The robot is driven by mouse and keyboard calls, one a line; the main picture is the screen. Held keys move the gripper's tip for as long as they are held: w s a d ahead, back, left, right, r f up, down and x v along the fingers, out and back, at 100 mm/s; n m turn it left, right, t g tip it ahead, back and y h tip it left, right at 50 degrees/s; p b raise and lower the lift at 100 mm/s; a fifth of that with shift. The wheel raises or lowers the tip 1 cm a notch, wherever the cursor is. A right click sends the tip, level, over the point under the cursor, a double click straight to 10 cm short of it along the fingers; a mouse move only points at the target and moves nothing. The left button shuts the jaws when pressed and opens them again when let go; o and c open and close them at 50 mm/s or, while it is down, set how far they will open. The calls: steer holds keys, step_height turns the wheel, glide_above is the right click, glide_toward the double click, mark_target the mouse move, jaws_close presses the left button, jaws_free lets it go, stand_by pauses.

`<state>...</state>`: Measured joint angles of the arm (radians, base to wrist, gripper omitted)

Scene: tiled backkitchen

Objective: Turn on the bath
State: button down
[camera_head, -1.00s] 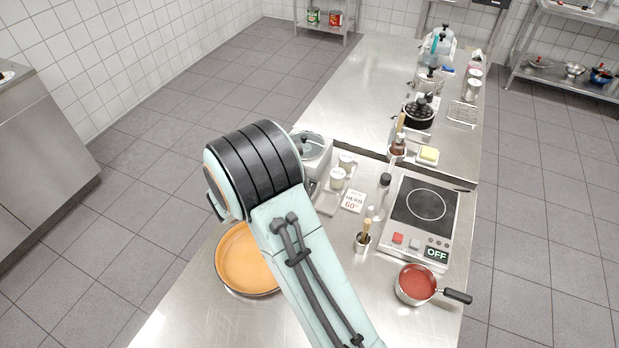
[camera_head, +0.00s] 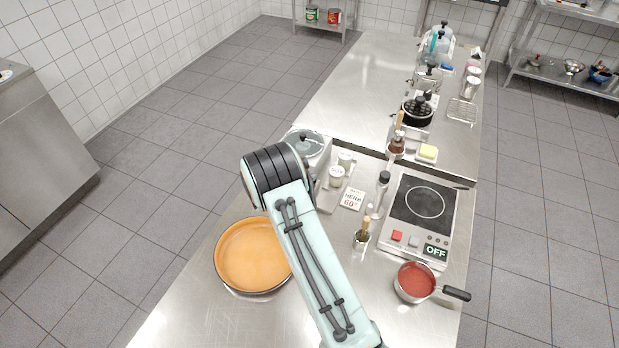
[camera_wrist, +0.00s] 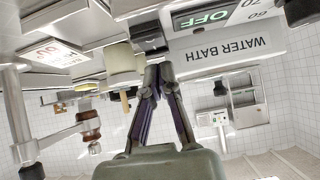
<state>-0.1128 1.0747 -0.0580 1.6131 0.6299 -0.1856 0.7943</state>
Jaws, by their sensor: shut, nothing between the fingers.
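The water bath (camera_wrist: 228,56) shows upside down in the wrist view, with "WATER BATH" lettering on its pale front. Its green display (camera_wrist: 204,18) reads OFF. A small black part (camera_wrist: 148,27) lies left of the display in that view; I cannot tell whether it is a switch. My gripper (camera_wrist: 157,72) is shut and empty, its fingertips pointing toward the bath front, close below the black part in the picture. Contact cannot be told. In the head view the lidded bath (camera_head: 306,143) is partly hidden behind my arm, and my gripper is hidden.
A card reading HERB 60° (camera_head: 352,198), a jar (camera_head: 336,178) and a pepper mill (camera_head: 383,182) stand near the bath. An induction hob (camera_head: 422,203), also reading OFF, and a red-filled saucepan (camera_head: 416,281) are at right. A wide orange-filled pan (camera_head: 250,258) is at left.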

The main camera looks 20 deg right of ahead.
steer(key=shift+f, duration=0.25)
steer(key=shift+w+d+f, duration=0.15)
steer(key=shift+f, duration=0.2)
stand_by(0.3)
steer(key=shift+s+a, duration=0.55)
steer(key=shift+s, duration=0.05)
